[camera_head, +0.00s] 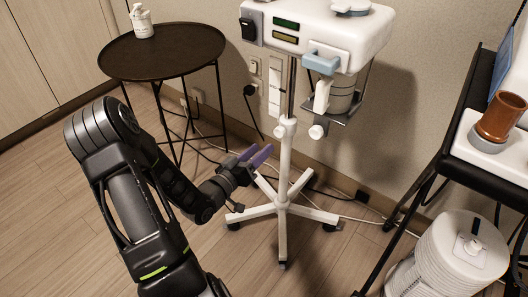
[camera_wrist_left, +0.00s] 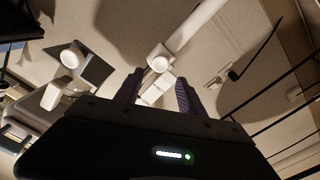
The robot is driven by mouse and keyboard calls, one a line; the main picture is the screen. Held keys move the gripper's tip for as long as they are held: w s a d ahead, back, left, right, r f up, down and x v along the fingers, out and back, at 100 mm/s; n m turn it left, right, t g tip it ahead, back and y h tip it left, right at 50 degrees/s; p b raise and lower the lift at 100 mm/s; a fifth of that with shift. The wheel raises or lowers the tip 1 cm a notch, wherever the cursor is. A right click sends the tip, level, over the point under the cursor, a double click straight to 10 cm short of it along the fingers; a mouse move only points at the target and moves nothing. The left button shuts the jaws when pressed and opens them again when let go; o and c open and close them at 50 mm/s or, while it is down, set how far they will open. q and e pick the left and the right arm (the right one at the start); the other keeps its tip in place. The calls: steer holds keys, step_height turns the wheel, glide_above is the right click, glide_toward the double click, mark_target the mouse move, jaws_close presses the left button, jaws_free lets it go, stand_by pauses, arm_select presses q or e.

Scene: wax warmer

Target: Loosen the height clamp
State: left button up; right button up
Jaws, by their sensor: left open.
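The white height clamp (camera_head: 286,128) is a collar with a round knob on the pole of the wheeled stand. The pole (camera_head: 284,165) stands upright on a white star-shaped base. My left gripper (camera_head: 258,156) is open and empty, left of the pole and a little lower than the clamp. In the left wrist view, the clamp (camera_wrist_left: 160,58) with its round knob shows beyond and between the purple fingers (camera_wrist_left: 158,90), apart from them. My right gripper is not in view.
The white warmer unit (camera_head: 325,30) tops the stand, with a bracket and another white knob (camera_head: 318,131) right of the clamp. A dark round table (camera_head: 165,60) with a small bottle stands at left. A black cart (camera_head: 470,160) is at right. Cables cross the floor behind.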

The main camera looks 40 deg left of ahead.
mark_target(278, 134)
arm_select(q)
steer(key=shift+w, duration=0.1)
steer(key=shift+w+a+b, duration=0.1)
steer(key=shift+w+b, duration=0.7)
steer(key=shift+w, duration=2.9)
steer(key=shift+w, duration=0.15)
steer(key=shift+c, duration=0.6)
